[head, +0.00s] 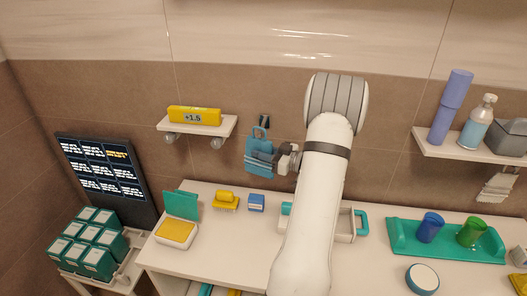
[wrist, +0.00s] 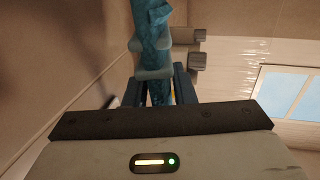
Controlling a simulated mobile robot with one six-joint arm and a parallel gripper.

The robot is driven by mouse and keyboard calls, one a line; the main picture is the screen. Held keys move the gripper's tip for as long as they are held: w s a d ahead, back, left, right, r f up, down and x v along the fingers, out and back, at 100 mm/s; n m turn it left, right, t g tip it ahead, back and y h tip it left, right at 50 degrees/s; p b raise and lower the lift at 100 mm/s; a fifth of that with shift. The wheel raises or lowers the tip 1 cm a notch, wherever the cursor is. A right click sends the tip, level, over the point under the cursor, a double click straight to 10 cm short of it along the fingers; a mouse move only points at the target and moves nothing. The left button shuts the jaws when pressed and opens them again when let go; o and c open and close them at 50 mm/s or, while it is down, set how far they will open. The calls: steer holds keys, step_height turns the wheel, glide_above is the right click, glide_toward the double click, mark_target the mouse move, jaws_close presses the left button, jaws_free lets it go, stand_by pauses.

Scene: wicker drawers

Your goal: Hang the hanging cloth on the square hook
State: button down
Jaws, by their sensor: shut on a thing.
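The blue hanging cloth (head: 258,158) hangs against the brown tiled wall, left of my arm in the head view. It has a loop at its top. My gripper (head: 276,158) is shut on the cloth at its right side. In the wrist view the cloth (wrist: 152,45) rises from between the fingers of my gripper (wrist: 160,88). A small dark hook (head: 264,121) is on the wall just above the cloth's loop. I cannot tell whether the loop is around the hook or only in front of it. Grey blocky fittings (wrist: 197,61) show beside the cloth in the wrist view.
A small shelf (head: 225,126) with a yellow box (head: 194,115) is left of the cloth. Below is a white counter (head: 225,245) with a yellow item (head: 226,199) and a blue box (head: 256,202). A shelf with bottles (head: 478,120) is at the right.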

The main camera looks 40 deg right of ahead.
steer(key=c, duration=1.6)
jaws_free()
steer(key=shift+f, duration=0.5)
steer(key=shift+o, duration=0.7)
steer(key=shift+w+d, duration=0.1)
steer(key=shift+d, duration=0.1)
steer(key=o, duration=0.3)
steer(key=shift+r, duration=0.2)
steer(key=shift+o, duration=0.2)
steer(key=b+v, duration=0.2)
steer(key=v, duration=0.5)
steer(key=shift+s, duration=0.35)
steer(key=shift+d, duration=0.1)
